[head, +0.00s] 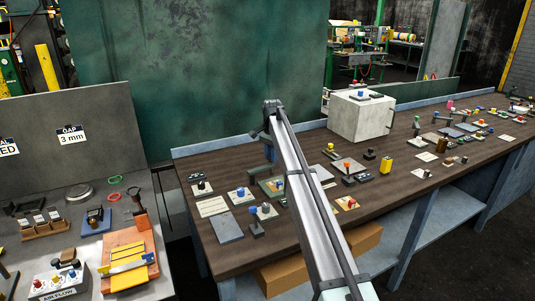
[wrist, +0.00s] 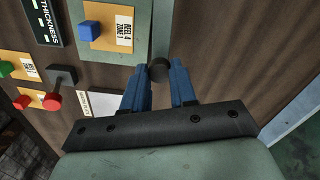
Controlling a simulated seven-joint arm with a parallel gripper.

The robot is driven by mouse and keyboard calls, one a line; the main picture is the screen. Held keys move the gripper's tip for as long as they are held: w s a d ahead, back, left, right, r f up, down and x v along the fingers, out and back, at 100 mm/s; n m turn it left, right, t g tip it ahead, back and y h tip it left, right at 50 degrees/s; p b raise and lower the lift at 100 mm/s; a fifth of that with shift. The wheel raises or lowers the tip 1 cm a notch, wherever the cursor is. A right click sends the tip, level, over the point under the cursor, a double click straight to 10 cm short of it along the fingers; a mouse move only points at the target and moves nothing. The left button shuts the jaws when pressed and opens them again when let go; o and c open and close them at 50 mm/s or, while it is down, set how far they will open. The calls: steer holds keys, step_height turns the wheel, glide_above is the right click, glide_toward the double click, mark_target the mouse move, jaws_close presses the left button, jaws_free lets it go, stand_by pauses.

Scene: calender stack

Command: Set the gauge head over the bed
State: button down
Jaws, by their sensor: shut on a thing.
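In the wrist view my gripper (wrist: 158,82) has its two blue fingers on either side of a dark round knob (wrist: 159,68), and it is shut on it. The knob shows in front of a grey-green plate (wrist: 163,35); I cannot tell whether it is fixed to it. In the head view my gripper (head: 269,156) points down over the table, just above a green plate (head: 259,191). The knob is not clear there. I cannot tell for sure which thing is the gauge head or which is the bed.
A blue block on a tan card marked REEL 4 ZONE 1 (wrist: 112,27), a THICKNESS label (wrist: 52,20) and a red-knobbed lever (wrist: 54,98) lie left of my fingers. A large pale box (head: 361,116) stands behind. Several small controls crowd the brown table (head: 222,265).

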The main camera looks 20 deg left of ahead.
steer(key=shift+s+d+m, duration=0.55)
steer(key=shift+s+m, duration=0.45)
steer(key=shift+m, duration=0.4)
steer(key=shift+s+d+m, duration=0.5)
steer(key=shift+s+m, duration=0.45)
steer(key=shift+m, duration=0.45)
steer(key=shift+s+d+m, duration=0.55)
steer(key=shift+s+m, duration=0.45)
steer(key=shift+m, duration=0.4)
steer(key=c, duration=0.9)
jaws_free()
step_height(320, 180, up, 14)
